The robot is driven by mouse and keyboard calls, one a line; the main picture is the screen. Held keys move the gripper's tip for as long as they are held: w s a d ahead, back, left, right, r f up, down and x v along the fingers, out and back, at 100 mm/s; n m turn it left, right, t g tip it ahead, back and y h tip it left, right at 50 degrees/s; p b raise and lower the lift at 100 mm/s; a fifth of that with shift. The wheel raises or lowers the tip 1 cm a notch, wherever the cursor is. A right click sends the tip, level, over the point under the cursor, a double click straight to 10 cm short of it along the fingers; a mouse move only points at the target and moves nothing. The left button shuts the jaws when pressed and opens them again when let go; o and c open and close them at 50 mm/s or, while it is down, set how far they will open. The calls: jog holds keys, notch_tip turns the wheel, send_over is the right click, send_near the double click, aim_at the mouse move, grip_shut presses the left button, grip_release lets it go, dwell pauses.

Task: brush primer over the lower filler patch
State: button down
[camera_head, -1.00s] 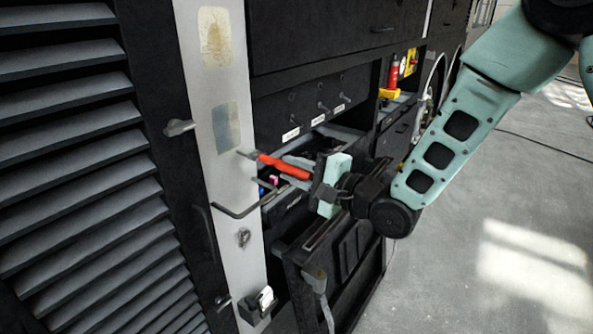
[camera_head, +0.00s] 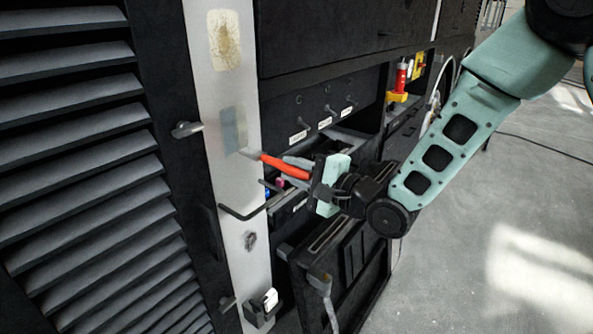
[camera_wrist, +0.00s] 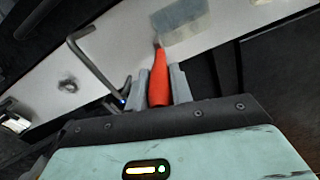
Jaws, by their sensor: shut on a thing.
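My gripper (camera_head: 298,169) is shut on the red handle of a brush (camera_head: 275,163). The brush points left at a pale upright panel (camera_head: 207,138). Its tip is at the lower right edge of the lower patch (camera_head: 233,128), a grey, fairly even rectangle; I cannot tell whether the bristles touch it. The upper patch (camera_head: 225,40) is tan and mottled. In the wrist view the red handle (camera_wrist: 159,80) stands between my two fingers (camera_wrist: 162,85), with its tip at the edge of the grey patch (camera_wrist: 181,19).
A bent dark rod (camera_head: 242,213) sticks out from the panel below the brush. A handle-like peg (camera_head: 186,130) juts out at left. An open dark door (camera_head: 345,275) stands below my gripper. Louvres (camera_head: 80,150) fill the left side; open floor (camera_head: 480,240) lies right.

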aim_at(310, 176)
jog(key=shift+s+r+p, duration=0.1)
jog(key=shift+r+p, duration=1.4)
jog(key=shift+r, duration=0.45)
jog(key=shift+r+p, duration=2.95)
jog(key=shift+r, duration=0.7)
jog(key=shift+f, duration=0.15)
jog(key=shift+f+b, duration=4.2)
jog(key=shift+f, duration=1.3)
jog(key=shift+p+v, duration=0.3)
jog(key=shift+v, duration=2.65)
jog(key=shift+d, duration=0.1)
